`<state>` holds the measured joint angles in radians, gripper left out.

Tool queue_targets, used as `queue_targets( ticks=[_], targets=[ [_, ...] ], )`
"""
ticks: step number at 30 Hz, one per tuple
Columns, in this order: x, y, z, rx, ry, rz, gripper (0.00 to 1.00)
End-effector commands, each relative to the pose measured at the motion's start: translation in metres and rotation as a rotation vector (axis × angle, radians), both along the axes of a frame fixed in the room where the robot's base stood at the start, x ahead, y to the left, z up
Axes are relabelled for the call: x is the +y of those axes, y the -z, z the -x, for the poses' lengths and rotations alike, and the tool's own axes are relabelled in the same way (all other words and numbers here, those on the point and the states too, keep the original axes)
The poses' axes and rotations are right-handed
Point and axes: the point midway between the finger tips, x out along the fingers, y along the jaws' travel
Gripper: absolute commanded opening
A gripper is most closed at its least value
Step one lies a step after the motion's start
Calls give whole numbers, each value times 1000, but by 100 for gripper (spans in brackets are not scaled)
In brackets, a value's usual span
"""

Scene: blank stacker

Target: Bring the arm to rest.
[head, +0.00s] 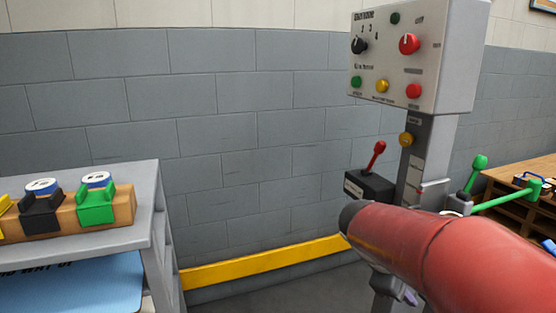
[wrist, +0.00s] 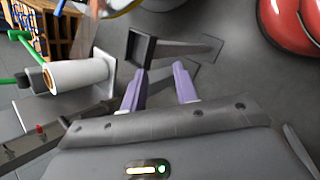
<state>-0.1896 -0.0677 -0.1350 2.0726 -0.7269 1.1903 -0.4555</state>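My gripper (wrist: 160,80) shows in the wrist view with two purple fingers standing apart. It is open, and nothing is seen between the fingers. The grey floor and a dark square-ended post (wrist: 140,47) lie beyond the fingertips. I cannot tell whether the fingers touch the post. In the head view my red arm reaches in from the lower right, in front of the control post. The gripper itself is mostly hidden there.
A control box (head: 425,60) with knobs and buttons stands on a grey post; a red-handled lever (head: 376,155) is below. A grey bench (head: 150,185) holds a wooden block (head: 122,207) at left. Green handles (head: 479,162) and wooden shelving (head: 515,175) are at right. A white roll (wrist: 78,76) is beside the gripper.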

Motion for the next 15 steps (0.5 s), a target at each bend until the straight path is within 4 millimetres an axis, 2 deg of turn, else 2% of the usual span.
queue_targets(
  ticks=[1, 6, 10, 15],
  targets=[
    [8, -2, 22, -78, 57, -91, 30],
    [45, 2, 78, -312, 262, -390, 30],
    [74, 4, 110, -466, 414, -592, 30],
    [99, 7, 135, -591, 554, -769, 30]
  ],
)
